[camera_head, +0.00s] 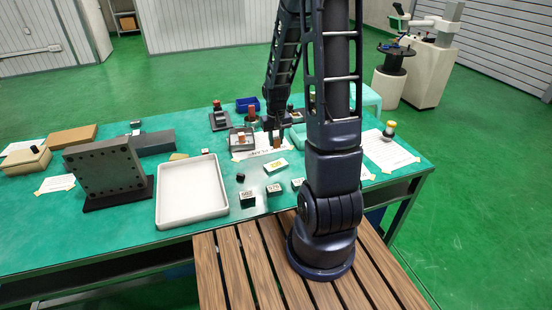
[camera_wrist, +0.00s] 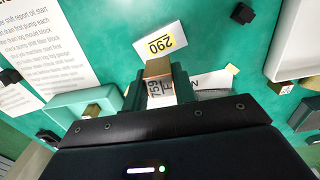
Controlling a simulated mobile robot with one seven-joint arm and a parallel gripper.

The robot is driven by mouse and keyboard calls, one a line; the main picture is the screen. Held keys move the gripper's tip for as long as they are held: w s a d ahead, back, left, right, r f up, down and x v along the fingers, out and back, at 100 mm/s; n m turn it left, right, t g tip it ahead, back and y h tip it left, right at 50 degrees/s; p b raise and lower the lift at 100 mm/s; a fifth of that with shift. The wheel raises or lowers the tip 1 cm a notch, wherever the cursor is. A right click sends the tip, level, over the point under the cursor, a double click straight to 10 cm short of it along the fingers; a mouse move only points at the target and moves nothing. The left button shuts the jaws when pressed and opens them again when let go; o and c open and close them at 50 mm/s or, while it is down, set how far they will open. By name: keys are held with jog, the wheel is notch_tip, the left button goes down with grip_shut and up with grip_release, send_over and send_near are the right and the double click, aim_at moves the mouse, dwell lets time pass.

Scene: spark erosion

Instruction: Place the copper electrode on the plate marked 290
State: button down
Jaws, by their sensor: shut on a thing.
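My gripper (camera_head: 276,138) is low over the back half of the green table, and it is shut on a brownish copper block. The block (camera_wrist: 157,68) shows in the wrist view between the two dark fingers; its lower part is largely hidden. In the head view the plate (camera_head: 277,166) lies in front of my gripper.
A white tray (camera_head: 160,218) stands at the front. Several small dark blocks with pale tops, one here (camera_head: 247,199), lie to its right. A grey drilled plate (camera_head: 104,167) stands at left. A teal tray (camera_wrist: 70,99) is close to my gripper. Printed sheets lie around.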

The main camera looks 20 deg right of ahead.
aim_at(276, 138)
jog(key=shift+f, duration=4.65)
jog(key=shift+f, duration=0.15)
jog(key=c, duration=1.1)
grip_release()
notch_tip(276, 138, up, 13)
jog(key=shift+s+a+r+t, duration=0.15)
jog(key=shift+s+r+t, duration=0.6)
jog(key=shift+s+r, duration=2.95)
jog(key=shift+s+a+r+t, duration=0.2)
jog(key=shift+s+r+t, duration=0.6)
jog(key=shift+s+r, duration=2.85)
jog(key=shift+s+a+r+t, duration=0.15)
jog(key=shift+s+r+t, duration=0.6)
jog(key=shift+s+r, duration=2.95)
